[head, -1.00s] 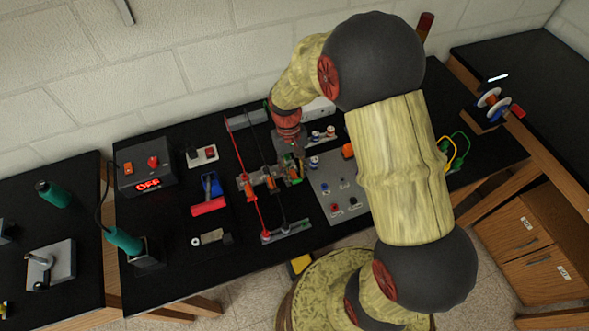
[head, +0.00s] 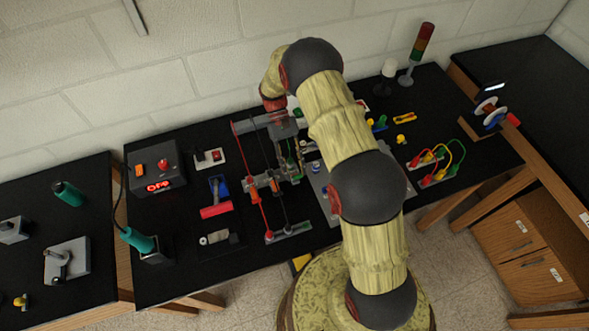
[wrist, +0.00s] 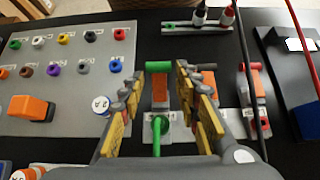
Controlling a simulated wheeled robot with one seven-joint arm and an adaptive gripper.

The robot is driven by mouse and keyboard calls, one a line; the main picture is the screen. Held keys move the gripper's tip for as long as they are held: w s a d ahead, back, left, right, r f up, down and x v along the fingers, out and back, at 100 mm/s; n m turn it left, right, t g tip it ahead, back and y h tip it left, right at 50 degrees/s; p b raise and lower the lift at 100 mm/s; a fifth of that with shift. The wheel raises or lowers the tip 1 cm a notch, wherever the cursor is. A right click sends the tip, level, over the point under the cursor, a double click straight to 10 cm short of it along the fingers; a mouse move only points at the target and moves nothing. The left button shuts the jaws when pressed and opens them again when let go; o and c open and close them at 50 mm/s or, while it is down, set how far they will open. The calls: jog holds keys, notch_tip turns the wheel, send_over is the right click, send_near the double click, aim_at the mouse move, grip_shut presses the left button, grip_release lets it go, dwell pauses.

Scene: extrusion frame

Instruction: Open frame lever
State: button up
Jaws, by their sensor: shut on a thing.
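The lever with a green bar (wrist: 158,66) and an orange body (wrist: 160,92) stands in the middle of the wrist view, above a grey base with a green wire (wrist: 157,140). My gripper (wrist: 161,76) has its fingers on either side of this lever and is shut on it. The finger pads partly hide its sides. A black-barred lever (wrist: 203,67) and a red-barred lever (wrist: 250,67) stand to its right. In the head view my gripper (head: 298,156) is low over the grey frame parts (head: 265,181); the lever itself is too small there to make out.
A grey panel with coloured sockets (wrist: 75,80) lies left of the fingers. Red (wrist: 302,40) and black wires (wrist: 246,60) rise close on the right.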

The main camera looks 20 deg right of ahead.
jog(key=shift+w+d+g, duration=0.1)
jog(key=shift+g, duration=0.2)
dwell(0.4)
jog(key=o, duration=1)
jog(key=shift+o, duration=0.6)
jog(key=v, duration=1.2)
